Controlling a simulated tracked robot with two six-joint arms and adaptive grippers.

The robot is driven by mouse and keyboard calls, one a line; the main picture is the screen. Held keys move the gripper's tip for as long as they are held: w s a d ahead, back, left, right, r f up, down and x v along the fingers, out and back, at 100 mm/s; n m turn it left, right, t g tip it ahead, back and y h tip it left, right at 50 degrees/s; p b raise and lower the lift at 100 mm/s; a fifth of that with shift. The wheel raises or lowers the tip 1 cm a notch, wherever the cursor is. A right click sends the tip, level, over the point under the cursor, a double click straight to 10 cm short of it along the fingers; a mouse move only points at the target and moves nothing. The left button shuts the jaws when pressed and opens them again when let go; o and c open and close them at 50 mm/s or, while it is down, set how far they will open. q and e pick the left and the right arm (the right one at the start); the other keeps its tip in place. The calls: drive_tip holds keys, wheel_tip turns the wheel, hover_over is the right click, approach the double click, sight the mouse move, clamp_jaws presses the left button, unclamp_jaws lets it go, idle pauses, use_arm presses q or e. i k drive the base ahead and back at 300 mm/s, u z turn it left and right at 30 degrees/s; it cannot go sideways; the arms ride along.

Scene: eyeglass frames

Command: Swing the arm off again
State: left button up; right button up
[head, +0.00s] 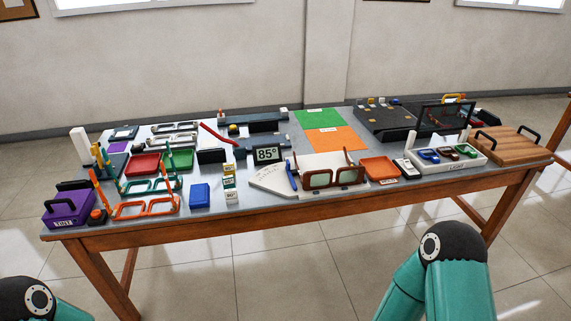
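Brown eyeglass frames (349,176) with pale lenses stand on a white fixture (320,161) near the table's front edge, temples pointing up. A blue bar (291,177) stands at their left end, over or beside a white angle scale (268,179). I cannot tell whether the bar touches the frames. A display (267,154) behind the scale reads 85°. A red slanted bar (216,136) lies farther back. Only teal links of my two arms show at the bottom corners. Neither gripper is in view.
Orange (134,209) and teal (140,186) frames stand at the left by a purple box (68,209). A blue block (200,195) and stacked angle blocks (231,195) sit left of the scale. An orange-red tray (380,168) and a lens tray (455,162) are at the right.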

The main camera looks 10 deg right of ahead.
sight(291, 173)
drive_tip(key=z, duration=0.1)
drive_tip(key=i, duration=1)
drive_tip(key=u, duration=0.1)
